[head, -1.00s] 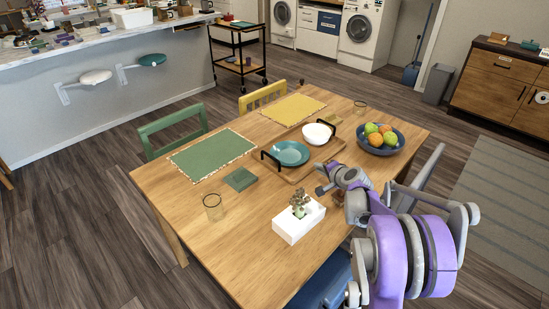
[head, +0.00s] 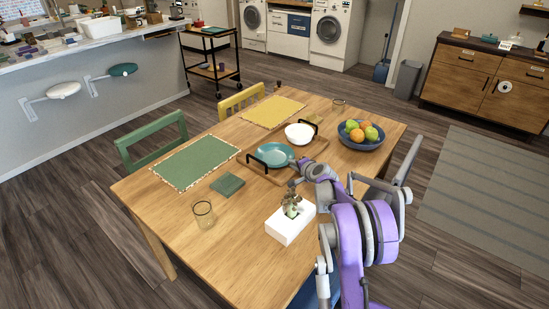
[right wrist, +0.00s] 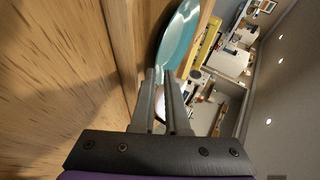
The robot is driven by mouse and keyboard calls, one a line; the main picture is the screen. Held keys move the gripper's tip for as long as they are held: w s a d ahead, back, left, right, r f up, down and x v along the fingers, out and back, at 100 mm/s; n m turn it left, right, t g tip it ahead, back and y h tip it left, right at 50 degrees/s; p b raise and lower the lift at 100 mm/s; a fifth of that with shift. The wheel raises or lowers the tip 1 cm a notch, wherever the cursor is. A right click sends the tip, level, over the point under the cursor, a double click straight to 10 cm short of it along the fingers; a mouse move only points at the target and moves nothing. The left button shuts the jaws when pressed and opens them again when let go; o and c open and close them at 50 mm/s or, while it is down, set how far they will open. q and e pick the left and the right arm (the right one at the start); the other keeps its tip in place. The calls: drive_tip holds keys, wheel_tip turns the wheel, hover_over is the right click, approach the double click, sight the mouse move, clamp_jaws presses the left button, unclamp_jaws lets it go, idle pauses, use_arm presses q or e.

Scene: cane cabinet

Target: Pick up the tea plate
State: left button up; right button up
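The teal tea plate (head: 274,154) is on the wooden tray (head: 281,179), with a white bowl (head: 299,133) behind it to the right. My right gripper (right wrist: 160,78) is at the plate's near right rim. In the right wrist view the plate (right wrist: 181,38) runs down to the fingertips, which are close together on either side of its rim, so the gripper looks shut on it. In the head view my own arm partly hides the fingers. I cannot tell whether the plate is raised off the tray. My left gripper is not in view.
The tray has black handles (head: 257,163). A white planter (head: 290,227) stands close beside my right arm. A blue fruit bowl (head: 361,139) is to the right. A glass (head: 204,214), green coaster (head: 227,185) and green placemat (head: 196,162) are on the left. The table front is clear.

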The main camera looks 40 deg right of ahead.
sight(288, 169)
drive_tip(key=x, duration=0.4)
drive_tip(key=shift+w+a+f, duration=0.1)
drive_tip(key=shift+a+f, duration=0.05)
drive_tip(key=shift+f, duration=0.05)
clamp_jaws()
idle(1.3)
